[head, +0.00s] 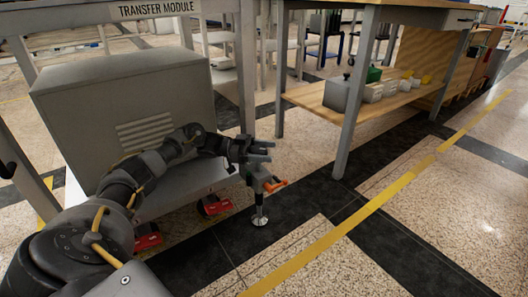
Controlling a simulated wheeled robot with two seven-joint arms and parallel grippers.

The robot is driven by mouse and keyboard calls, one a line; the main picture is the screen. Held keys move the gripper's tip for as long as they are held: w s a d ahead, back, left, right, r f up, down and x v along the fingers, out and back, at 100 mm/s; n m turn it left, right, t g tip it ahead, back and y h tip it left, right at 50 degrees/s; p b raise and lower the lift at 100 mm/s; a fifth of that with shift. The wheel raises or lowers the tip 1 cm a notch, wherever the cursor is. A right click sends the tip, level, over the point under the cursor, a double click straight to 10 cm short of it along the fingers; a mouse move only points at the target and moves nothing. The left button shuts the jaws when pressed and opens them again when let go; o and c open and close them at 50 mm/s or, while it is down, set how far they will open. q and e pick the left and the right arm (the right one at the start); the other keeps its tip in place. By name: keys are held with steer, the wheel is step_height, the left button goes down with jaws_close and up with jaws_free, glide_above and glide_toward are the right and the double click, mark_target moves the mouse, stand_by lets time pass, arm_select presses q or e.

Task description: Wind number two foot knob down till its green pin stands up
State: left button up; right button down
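The levelling foot (260,219) stands on the dark floor strip, a bright stem and round pad under a grey bracket (257,176). An orange knob or handle (276,186) sticks out to the right of the bracket. I cannot make out a number on it, and no green pin can be made out. My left gripper (268,151) is just above the bracket and the orange knob, pointing right. Its two fingers are apart with nothing visible between them. Whether the gripper touches the bracket is unclear. My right gripper is out of view.
A grey vented cabinet (120,100) stands at left under the "TRANSFER MODULE" sign (156,8). Red floor pieces (214,205) sit at its base. The floor at lower right is clear.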

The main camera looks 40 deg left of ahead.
arm_select(q)
steer(key=shift+s+a, duration=0.15)
steer(key=shift+a, duration=0.05)
steer(key=shift+s+a, duration=0.15)
steer(key=shift+a, duration=0.2)
steer(key=p+v, duration=0.1)
steer(key=v, duration=0.9)
steer(key=shift+f+p, duration=0.1)
steer(key=shift+p, duration=0.25)
steer(key=shift+d, duration=0.1)
